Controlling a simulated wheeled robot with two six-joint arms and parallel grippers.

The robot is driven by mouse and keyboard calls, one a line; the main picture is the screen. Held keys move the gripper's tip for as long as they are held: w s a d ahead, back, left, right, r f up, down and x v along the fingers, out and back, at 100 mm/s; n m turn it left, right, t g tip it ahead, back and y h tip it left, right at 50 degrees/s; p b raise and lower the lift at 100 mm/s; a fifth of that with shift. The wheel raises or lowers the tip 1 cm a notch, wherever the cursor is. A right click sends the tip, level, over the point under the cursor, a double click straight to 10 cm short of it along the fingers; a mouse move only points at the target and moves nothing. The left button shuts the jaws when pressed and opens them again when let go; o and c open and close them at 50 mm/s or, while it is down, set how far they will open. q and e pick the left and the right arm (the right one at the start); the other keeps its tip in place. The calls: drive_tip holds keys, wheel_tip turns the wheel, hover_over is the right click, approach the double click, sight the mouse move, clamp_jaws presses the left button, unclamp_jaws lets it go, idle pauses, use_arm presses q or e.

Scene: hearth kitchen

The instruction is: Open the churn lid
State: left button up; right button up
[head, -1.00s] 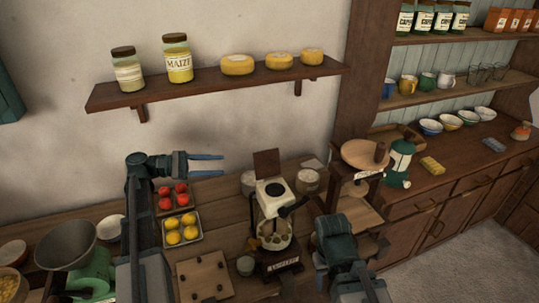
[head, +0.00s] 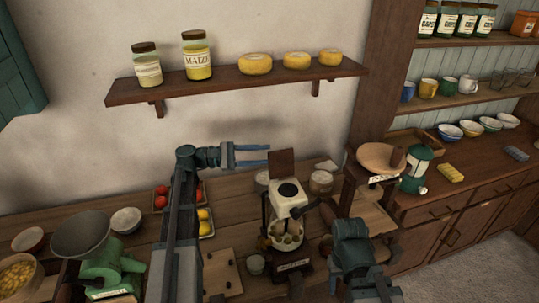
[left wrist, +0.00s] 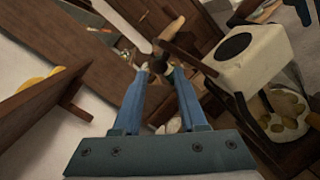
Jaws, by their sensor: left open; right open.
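The churn (head: 287,203) stands on the wooden counter, with a white block top bearing a black disc, a glass jar below and a dark crank at its side. A brown square board (head: 283,166) stands upright behind the white top and may be its lid. In the left wrist view the white top (left wrist: 258,58) is at the right. My left gripper (head: 268,155) is open and empty, its fingertips near the board's left edge; contact cannot be told. My right gripper (head: 350,228) is right of the churn, its fingers hidden behind its body.
A wooden stand with a round top (head: 378,156) and a green lantern (head: 416,172) are at the right. A shelf (head: 235,83) with jars and cheeses hangs above. Fruit trays (head: 206,233) lie partly behind my left arm. A green scale (head: 100,262) stands at the left.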

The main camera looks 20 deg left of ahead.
use_arm(q)
drive_tip(key=shift+x, duration=1.3)
clamp_jaws()
idle(0.5)
